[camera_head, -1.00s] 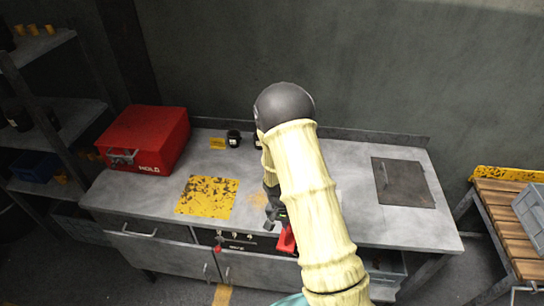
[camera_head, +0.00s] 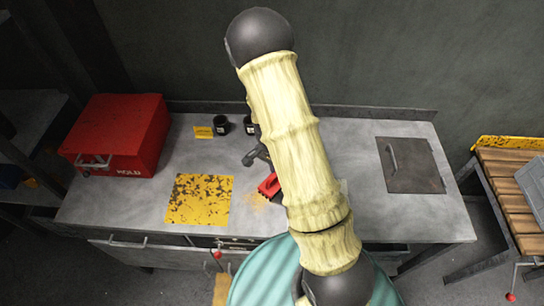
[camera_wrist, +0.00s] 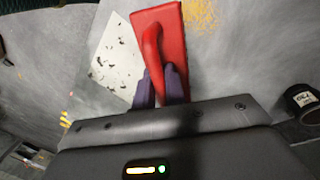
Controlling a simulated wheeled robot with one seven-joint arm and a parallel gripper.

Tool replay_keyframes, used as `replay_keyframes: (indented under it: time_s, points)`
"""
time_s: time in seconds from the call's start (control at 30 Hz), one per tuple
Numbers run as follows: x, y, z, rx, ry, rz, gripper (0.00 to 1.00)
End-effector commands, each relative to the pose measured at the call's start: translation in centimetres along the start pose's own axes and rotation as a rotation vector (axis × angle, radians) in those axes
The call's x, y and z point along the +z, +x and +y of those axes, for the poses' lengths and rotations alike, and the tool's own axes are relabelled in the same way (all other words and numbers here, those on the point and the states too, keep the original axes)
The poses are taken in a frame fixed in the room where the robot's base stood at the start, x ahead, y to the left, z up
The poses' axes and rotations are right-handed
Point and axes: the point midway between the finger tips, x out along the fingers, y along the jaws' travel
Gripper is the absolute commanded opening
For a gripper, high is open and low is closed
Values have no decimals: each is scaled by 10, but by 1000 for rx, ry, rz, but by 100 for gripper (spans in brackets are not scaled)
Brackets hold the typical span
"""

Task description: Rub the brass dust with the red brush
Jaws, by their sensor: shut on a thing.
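The red brush (camera_head: 269,186) is in my gripper, just right of the brass dust in the head view. In the wrist view the brush (camera_wrist: 172,22) shows as a flat red block with a curved red handle. My gripper (camera_wrist: 160,82) is shut on that handle. The gripper (camera_head: 264,168) is partly hidden by my arm in the head view. The brass dust (camera_head: 254,199) is a faint golden patch on the grey counter. In the wrist view the dust (camera_wrist: 199,14) lies beside the block's far end. I cannot tell whether the bristles touch the counter.
A yellow worn mat (camera_head: 199,199) lies left of the dust. A red box (camera_head: 122,135) stands at the counter's left. Black cups (camera_head: 221,125) stand at the back. A dark hatch with a handle (camera_head: 412,166) is at right. In the wrist view, a pale speckled sheet (camera_wrist: 114,70) lies beside the brush.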

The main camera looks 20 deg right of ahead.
Motion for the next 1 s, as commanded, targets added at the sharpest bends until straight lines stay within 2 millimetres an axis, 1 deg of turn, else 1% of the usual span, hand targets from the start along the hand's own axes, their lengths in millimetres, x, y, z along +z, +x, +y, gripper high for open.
replay_keyframes:
  time_s: [0.37,0.53,0.67,1.0]
  points:
    - [0,-2,1,-2,22,-5,0]
    - [0,1,1,-2,21,-5,0]
    - [0,9,-1,-2,19,-5,0]
    - [2,40,-9,-2,14,-4,0]
